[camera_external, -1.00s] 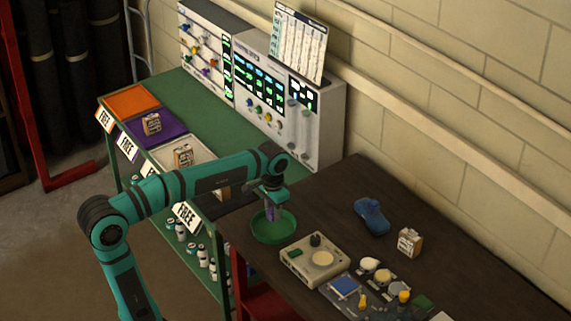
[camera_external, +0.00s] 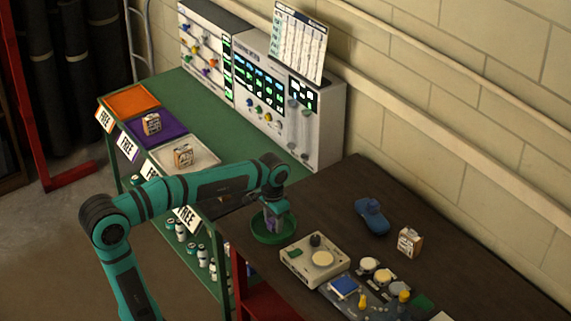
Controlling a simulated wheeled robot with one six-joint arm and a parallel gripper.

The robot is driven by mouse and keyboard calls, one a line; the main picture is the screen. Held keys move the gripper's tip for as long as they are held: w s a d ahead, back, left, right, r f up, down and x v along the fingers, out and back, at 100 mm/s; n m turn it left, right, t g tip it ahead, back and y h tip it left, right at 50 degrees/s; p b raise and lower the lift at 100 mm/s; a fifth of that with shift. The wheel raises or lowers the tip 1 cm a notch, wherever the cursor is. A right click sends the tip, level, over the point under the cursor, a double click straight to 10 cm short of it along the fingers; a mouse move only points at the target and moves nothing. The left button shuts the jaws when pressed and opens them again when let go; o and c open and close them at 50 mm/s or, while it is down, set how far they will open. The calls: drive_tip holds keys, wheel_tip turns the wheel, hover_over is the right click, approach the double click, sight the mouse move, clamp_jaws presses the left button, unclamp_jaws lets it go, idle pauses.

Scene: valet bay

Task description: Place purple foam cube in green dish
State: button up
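The green dish (camera_external: 259,238) sits near the left edge of the dark table. My gripper (camera_external: 273,222) points down into the dish from above. It appears shut on the purple foam cube (camera_external: 271,225), which shows as a small purple patch between the fingers. The cube is inside the dish's outline, low near its floor. The fingers hide most of the cube, and I cannot tell if it touches the dish.
A beige device (camera_external: 314,260) stands right of the dish. A control panel (camera_external: 372,283), a blue object (camera_external: 371,216) and a small printed box (camera_external: 410,242) lie farther right. The green bench (camera_external: 190,100) with trays is at left.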

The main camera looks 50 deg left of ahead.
sight(273, 220)
drive_tip(key=shift+o, duration=0.5)
drive_tip(key=shift+r, duration=3.55)
drive_tip(key=shift+s, duration=0.1)
drive_tip(key=shift+s+r+t, duration=0.3)
drive_tip(key=shift+s+t, duration=0.2)
drive_tip(key=shift+t, duration=0.4)
drive_tip(key=s+r+t, duration=0.5)
drive_tip(key=s+t, duration=0.2)
drive_tip(key=s, duration=0.1)
drive_tip(key=s+r+t, duration=0.5)
drive_tip(key=s+t, duration=0.2)
drive_tip(key=t, duration=0.1)
drive_tip(key=shift+s+t, duration=0.3)
drive_tip(key=shift+s, duration=0.05)
